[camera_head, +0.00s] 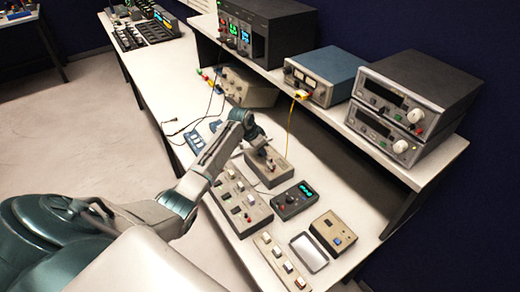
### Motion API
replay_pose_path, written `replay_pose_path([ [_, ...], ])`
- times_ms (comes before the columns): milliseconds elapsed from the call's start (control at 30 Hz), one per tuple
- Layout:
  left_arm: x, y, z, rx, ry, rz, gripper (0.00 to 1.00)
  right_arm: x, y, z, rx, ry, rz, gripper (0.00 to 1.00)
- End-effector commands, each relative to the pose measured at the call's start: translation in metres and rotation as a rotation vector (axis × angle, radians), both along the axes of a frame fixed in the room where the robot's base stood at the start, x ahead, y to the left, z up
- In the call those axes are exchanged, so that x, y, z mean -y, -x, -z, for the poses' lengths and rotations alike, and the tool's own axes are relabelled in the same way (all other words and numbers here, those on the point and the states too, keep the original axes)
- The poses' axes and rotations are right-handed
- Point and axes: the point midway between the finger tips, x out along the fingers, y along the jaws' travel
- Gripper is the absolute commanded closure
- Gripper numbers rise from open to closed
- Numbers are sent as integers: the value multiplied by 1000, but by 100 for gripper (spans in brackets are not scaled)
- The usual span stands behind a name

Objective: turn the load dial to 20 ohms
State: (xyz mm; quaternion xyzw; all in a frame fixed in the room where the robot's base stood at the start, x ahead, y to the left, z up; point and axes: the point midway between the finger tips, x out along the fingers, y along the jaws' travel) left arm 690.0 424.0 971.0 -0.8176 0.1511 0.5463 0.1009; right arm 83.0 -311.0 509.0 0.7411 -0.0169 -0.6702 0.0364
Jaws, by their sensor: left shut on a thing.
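My left arm (212,155) comes in from the left and reaches over the bench. My left gripper (263,145) points down at the top of a small grey-beige box (282,167) in the middle of the bench. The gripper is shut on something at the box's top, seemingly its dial. The gripper hides most of the dial, and its scale marks and setting are too small to read. A dark knob or terminal (270,166) shows on the box just below the gripper. My right gripper is not in view.
A wider switch box (237,203) stands just in front, with a dark meter (294,200) with a lit display to the right. The raised shelf (345,128) behind carries several instruments. A yellow cable (289,125) hangs near the gripper. Bare bench (170,100) lies at far left.

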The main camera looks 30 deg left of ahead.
Motion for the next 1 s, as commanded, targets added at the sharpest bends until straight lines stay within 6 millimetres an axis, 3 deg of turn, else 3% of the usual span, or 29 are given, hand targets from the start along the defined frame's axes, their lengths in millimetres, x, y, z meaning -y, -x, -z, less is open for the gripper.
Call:
replay_pose_path([
  [533, -1, 0, 0, -1, -1, 28, 96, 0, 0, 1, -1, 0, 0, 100],
  [567, -1, 0, 0, -1, -1, 28, 70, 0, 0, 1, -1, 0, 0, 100],
  [667, 0, 0, 0, -1, -1, 28, 52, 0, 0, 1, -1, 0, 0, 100],
  [1000, -1, 1, -2, 0, 0, 27, 52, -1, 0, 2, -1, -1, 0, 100],
])
